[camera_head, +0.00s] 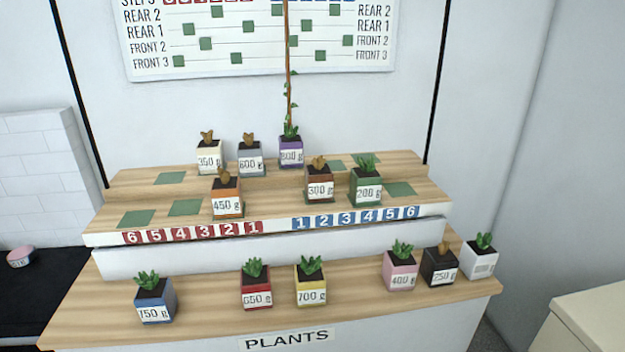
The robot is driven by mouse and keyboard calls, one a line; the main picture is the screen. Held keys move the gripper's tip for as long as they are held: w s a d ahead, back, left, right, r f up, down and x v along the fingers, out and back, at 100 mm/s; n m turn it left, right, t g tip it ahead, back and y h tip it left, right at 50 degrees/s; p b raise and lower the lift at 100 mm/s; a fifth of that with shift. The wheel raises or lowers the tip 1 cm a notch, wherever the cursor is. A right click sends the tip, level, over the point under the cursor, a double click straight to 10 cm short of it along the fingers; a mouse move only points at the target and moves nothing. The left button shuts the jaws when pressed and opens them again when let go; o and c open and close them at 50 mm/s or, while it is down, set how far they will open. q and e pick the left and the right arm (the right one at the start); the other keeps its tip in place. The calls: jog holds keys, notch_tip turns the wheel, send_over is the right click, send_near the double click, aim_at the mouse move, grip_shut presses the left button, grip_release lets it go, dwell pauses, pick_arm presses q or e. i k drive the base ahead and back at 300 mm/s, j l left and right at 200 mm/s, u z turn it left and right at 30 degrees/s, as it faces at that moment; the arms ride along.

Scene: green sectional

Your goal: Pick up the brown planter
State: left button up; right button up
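The brown planter (319,184), labelled 300 g, stands upright on the front part of the upper wooden shelf, right of its middle. A brown, withered-looking plant grows in it. An orange planter (226,197), labelled 450 g, with a similar brown plant, stands to its left. A dark green planter (365,186), labelled 200 g, stands close to its right. The purple planter (291,151) with a tall stem stands behind it to the left. Neither of my grippers is in view.
A cream planter (209,155) and a grey planter (250,158) stand at the back. Several planters stand on the lower shelf (215,312), including a yellow one (310,287) and a pink one (400,273). A white counter (590,315) is at lower right.

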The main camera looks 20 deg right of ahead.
aim_at(318, 176)
jog(key=i+j+z, duration=0.1)
jog(key=i+z, duration=0.2)
jog(key=z, duration=0.2)
jog(key=i+j+z, duration=0.25)
jog(key=z, duration=0.2)
